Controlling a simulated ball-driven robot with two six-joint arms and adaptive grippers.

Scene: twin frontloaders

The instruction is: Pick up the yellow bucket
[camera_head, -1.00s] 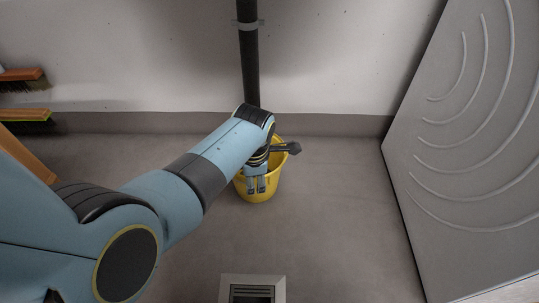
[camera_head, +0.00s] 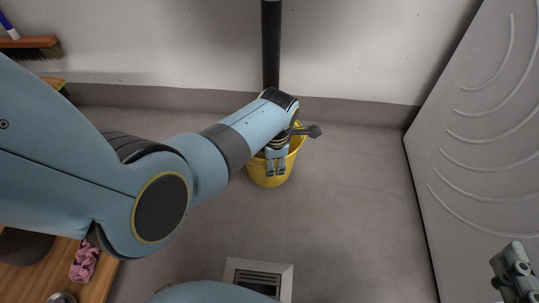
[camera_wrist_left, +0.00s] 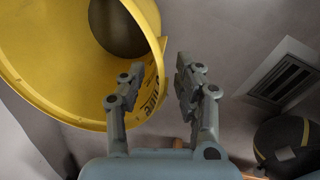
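The yellow bucket (camera_head: 268,177) stands upright on the grey floor near the back wall. My left arm reaches over it from the left, and my left gripper (camera_head: 276,167) points down at its rim, hiding part of it. In the left wrist view the bucket (camera_wrist_left: 75,112) fills the upper left. There my left gripper (camera_wrist_left: 157,80) is open, one finger over the bucket's mouth and the other outside the rim. The rim lies between them with a gap. My right gripper (camera_head: 514,272) shows at the lower right edge, away from the bucket; its fingers are unclear.
A floor vent (camera_head: 258,277) lies in front of the bucket. A black pipe (camera_head: 271,45) runs down the wall behind. A large grey panel (camera_head: 480,150) stands at the right. A wooden bench (camera_head: 98,285) holds a pink cloth (camera_head: 85,262) at the lower left. Floor right of the bucket is clear.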

